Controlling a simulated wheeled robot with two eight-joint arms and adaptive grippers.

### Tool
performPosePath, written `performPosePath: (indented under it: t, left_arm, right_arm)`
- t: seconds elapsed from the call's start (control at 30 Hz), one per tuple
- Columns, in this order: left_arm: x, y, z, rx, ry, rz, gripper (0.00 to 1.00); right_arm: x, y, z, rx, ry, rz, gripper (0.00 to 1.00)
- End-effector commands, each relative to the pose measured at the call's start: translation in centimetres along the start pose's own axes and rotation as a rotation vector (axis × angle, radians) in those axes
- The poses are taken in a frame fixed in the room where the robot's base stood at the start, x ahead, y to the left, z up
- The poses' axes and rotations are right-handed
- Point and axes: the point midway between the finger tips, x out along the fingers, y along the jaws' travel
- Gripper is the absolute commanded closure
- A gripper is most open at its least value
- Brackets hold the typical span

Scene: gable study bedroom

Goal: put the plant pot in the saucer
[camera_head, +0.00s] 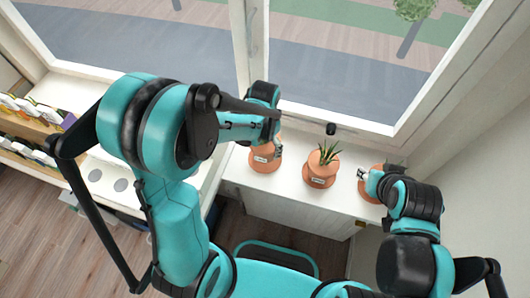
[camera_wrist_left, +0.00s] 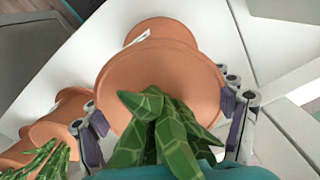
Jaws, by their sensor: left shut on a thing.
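A terracotta plant pot (camera_head: 264,160) with a white label is at the left of the windowsill cabinet in the head view. My left gripper (camera_head: 266,142) is shut on it from above. In the left wrist view, the fingers grip both sides of the pot's wide rim (camera_wrist_left: 170,75), with a green faceted plant (camera_wrist_left: 160,125) in front. My right gripper (camera_head: 366,177) is beside another terracotta piece (camera_head: 371,188) at the right; its jaw opening is unclear. The arm partly hides that piece, and I cannot tell whether it is a pot or the saucer.
A terracotta pot with a spiky plant (camera_head: 320,170) stands between my grippers on the white cabinet top (camera_head: 287,181). Terracotta pots (camera_wrist_left: 68,112) also show at the left wrist view's left. A window is behind; a shelf with small items (camera_head: 28,115) is at left.

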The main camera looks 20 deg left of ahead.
Motion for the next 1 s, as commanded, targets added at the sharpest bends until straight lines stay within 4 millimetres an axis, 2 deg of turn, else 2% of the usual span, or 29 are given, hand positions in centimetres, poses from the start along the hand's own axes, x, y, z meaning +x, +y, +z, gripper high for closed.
performPosePath:
  t: [0.17, 0.4, 0.8, 0.83, 0.9, 1.0]
  left_arm:
    - [0.9, -0.1, -0.3, 0.000, 0.000, 0.000, 0.80]
    - [4.1, -0.1, -0.3, 0.000, 0.000, 0.000, 0.80]
    - [4.6, -0.1, -0.2, 0.000, 0.000, 0.000, 0.80]
    - [4.5, -0.1, -0.2, 0.000, 0.000, 0.000, 0.13]
    - [4.4, -0.1, -0.2, 0.000, 0.000, 0.000, 0.00]
    - [4.4, -0.1, -0.2, 0.000, 0.000, 0.000, 0.00]
  right_arm:
    - [0.3, 0.0, 0.2, 0.000, 0.000, 0.000, 0.64]
    - [1.2, 0.0, 0.8, 0.000, 0.000, 0.000, 0.64]
    - [1.5, 0.0, 1.0, 0.000, 0.000, 0.000, 0.64]
    - [1.4, 0.0, 1.0, 0.000, 0.000, 0.000, 0.64]
    - [1.3, 0.0, 0.9, 0.000, 0.000, 0.000, 0.64]
    - [1.3, 0.0, 0.9, 0.000, 0.000, 0.000, 0.64]
